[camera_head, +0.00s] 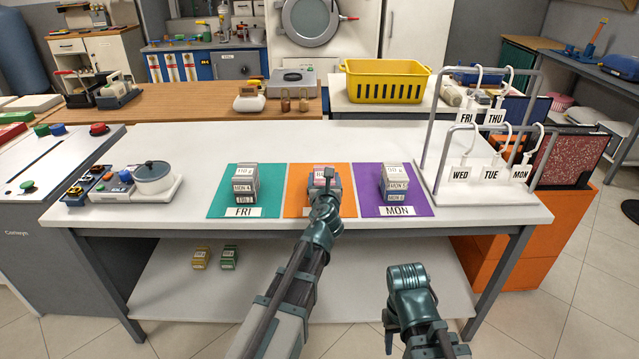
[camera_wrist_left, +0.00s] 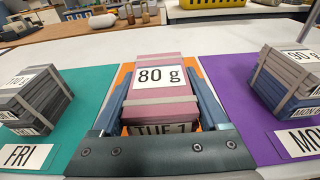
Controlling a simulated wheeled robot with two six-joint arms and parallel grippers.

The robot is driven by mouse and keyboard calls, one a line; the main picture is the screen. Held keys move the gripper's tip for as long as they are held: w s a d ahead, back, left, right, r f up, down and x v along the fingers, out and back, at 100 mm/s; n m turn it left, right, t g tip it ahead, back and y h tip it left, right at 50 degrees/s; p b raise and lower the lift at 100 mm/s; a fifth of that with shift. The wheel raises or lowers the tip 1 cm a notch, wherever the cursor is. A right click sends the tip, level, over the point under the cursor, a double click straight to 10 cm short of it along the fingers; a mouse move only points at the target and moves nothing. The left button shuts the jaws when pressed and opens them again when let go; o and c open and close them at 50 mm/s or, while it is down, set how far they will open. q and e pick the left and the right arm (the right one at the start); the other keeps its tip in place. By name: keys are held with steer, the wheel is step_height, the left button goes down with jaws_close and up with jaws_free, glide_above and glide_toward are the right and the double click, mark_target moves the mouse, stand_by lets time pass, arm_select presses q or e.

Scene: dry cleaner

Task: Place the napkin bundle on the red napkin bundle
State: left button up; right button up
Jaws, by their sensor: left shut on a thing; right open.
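My left gripper (camera_head: 325,192) reaches over the orange mat (camera_head: 298,208) in the middle of the white table. Its two blue-grey fingers stand along both sides of a pink-red napkin bundle (camera_wrist_left: 160,97) and are shut on it. My right gripper (camera_head: 391,335) is open, low in front of the table.
Stacked grey bundles stand on the teal FRI mat (camera_head: 222,205). A grey-and-blue stack stands on the purple MON mat (camera_head: 424,205). A white hanger rack (camera_head: 480,205) is at the right. A scale with a pot (camera_head: 153,178) is at the left. Two small bundles lie on the lower shelf.

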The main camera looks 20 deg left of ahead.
mark_target(320, 171)
arm_select(q)
steer(key=w, duration=0.1)
steer(key=w+a, duration=0.1)
steer(key=w, duration=0.1)
steer(key=w+a, duration=0.1)
steer(key=shift+w+a+f, duration=0.2)
steer(key=shift+a, duration=0.05)
step_height(320, 171, down, 4)
steer(key=b, duration=0.4)
steer(key=shift+r, duration=0.25)
steer(key=o, duration=1.3)
